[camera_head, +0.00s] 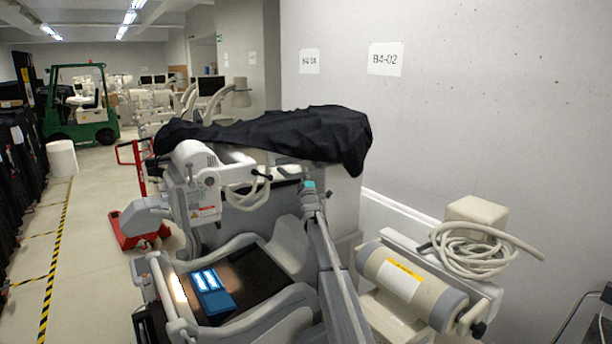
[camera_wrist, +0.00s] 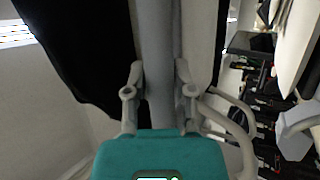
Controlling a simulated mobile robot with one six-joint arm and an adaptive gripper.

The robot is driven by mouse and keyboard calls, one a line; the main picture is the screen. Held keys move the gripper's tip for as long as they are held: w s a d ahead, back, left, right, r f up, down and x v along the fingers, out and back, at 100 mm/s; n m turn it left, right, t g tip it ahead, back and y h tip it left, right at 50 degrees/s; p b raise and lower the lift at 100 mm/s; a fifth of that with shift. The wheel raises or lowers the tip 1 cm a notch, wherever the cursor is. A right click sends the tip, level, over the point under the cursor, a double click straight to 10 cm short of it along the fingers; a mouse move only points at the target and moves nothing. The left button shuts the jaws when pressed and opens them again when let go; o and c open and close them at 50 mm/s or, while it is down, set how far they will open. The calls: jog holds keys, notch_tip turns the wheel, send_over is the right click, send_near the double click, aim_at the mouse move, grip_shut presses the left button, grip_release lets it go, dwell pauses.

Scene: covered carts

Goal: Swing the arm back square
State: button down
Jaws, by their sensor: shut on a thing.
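My gripper (camera_head: 309,185), with its teal body, is beside the black-draped cart in the head view, just below the cover's edge. In the wrist view, my gripper (camera_wrist: 157,78) has its two grey fingers on either side of a long pale grey bar (camera_wrist: 156,35) and is shut on it. The bar runs away from the teal body between the fingers. In the head view, the cart's white arm (camera_head: 205,190) carries a bulky head at left. The black cover (camera_head: 275,128) lies over the top and hides much of the arm. The grip itself is too small to see there.
A wall (camera_head: 450,130) stands close on the right. A cylinder unit (camera_head: 410,283) with a coiled hose (camera_head: 470,250) is at lower right. A blue item (camera_head: 212,293) lies on the cart's dark tray. A red pallet jack (camera_head: 140,225) and clear floor are at left.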

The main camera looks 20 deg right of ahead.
aim_at(312, 174)
jog(key=shift+s+d+f, duration=0.1)
jog(key=shift+d, duration=0.95)
jog(key=c, duration=0.9)
grip_release()
jog(key=shift+d+h, duration=0.1)
jog(key=shift+h, duration=0.3)
jog(key=o, duration=0.5)
jog(key=shift+d, duration=0.35)
jog(key=shift+c, duration=0.2)
jog(key=shift+a, duration=0.4)
jog(key=shift+d, duration=0.15)
